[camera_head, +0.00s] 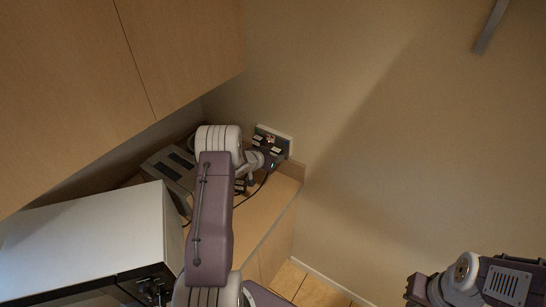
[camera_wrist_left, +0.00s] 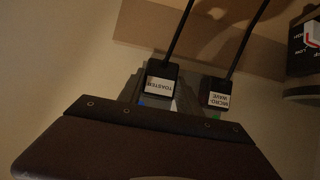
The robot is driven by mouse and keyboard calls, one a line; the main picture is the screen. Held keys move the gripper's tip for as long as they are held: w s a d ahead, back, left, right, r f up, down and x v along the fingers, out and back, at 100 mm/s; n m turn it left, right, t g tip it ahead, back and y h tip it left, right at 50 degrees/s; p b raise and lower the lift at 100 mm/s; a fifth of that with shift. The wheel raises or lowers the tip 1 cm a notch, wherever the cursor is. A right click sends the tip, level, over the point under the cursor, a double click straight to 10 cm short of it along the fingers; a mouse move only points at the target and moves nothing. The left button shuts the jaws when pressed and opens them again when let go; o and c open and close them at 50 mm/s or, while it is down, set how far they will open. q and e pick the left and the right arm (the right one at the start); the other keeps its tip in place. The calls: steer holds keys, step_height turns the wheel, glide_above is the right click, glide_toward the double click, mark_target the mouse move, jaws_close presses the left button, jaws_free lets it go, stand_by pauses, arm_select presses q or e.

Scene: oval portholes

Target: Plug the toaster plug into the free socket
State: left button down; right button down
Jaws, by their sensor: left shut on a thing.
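My left gripper (camera_head: 272,156) reaches over the counter, close to the socket plate (camera_head: 286,138) low on the wall. In the left wrist view, my left gripper (camera_wrist_left: 158,102) is shut on the toaster plug (camera_wrist_left: 159,80), a black plug with a white "TOASTER" label and a cord running up. A black plug labelled "MICROWAVE" (camera_wrist_left: 217,97) sits just to its right, apart from it. The socket openings are hidden, so I cannot tell whether the toaster plug touches them. The right arm shows at the lower right, its jaws unclear.
A grey toaster with dark slots (camera_head: 172,164) stands left of my left arm. A white microwave (camera_head: 90,235) is at the lower left, under wooden cabinets (camera_head: 110,60). A dark appliance (camera_wrist_left: 305,60) is at the right of the wrist view.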

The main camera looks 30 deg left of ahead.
arm_select(q)
steer(key=shift+w+d, duration=0.1)
steer(key=shift+w, duration=0.75)
stand_by(0.3)
steer(key=shift+w+r, duration=0.2)
steer(key=shift+w, duration=0.05)
steer(key=c, duration=0.8)
jaws_free()
steer(key=shift+o, duration=0.3)
steer(key=shift+w+f, duration=0.15)
steer(key=shift+f, duration=0.05)
steer(key=b+v, duration=0.1)
steer(key=v, duration=0.8)
